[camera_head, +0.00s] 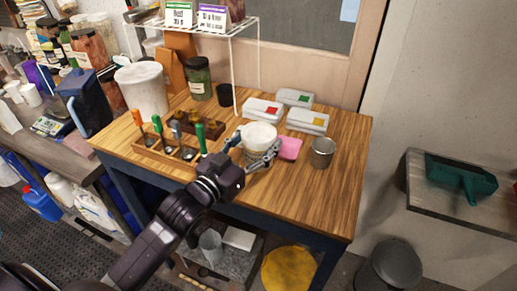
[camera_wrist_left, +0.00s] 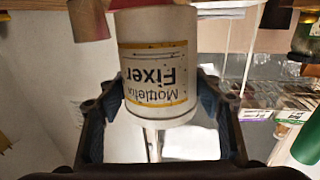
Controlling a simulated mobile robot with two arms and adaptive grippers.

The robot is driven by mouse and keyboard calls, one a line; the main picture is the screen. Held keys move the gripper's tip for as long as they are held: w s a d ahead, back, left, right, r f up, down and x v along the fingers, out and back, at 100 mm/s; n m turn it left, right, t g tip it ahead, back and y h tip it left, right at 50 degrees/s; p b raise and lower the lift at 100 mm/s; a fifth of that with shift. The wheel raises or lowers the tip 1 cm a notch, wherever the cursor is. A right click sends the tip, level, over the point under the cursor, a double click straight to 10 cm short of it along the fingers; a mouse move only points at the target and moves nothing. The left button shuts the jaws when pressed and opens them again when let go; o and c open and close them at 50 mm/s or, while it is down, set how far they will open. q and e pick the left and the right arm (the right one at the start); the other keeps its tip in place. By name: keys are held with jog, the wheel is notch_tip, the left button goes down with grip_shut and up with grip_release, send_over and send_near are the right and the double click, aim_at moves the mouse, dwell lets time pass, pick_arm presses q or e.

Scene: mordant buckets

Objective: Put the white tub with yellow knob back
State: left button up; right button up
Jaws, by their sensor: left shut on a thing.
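A round white tub (camera_head: 259,133) is held between the fingers of my left gripper (camera_head: 250,150), over the middle of the wooden table. In the left wrist view the tub (camera_wrist_left: 155,65) appears upside down, with a yellow-banded label reading "Fixer". The fingers of my left gripper (camera_wrist_left: 163,108) lie on both sides of it. I see no yellow knob on it. I cannot tell whether it touches the table. A low white container with a yellow square on top (camera_head: 307,120) stands behind it to the right. My right gripper is not in view.
White containers with red (camera_head: 262,109) and green (camera_head: 295,97) marks stand behind. A pink pad (camera_head: 290,148) and a metal cup (camera_head: 322,152) are to the right. The table's right front (camera_head: 310,205) is clear.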

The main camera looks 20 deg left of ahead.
pick_arm(q)
jog(key=shift+f, duration=1.55)
jog(key=shift+f, duration=0.15)
jog(key=o, duration=1.3)
jog(key=shift+c, duration=0.2)
jog(key=shift+o, duration=0.2)
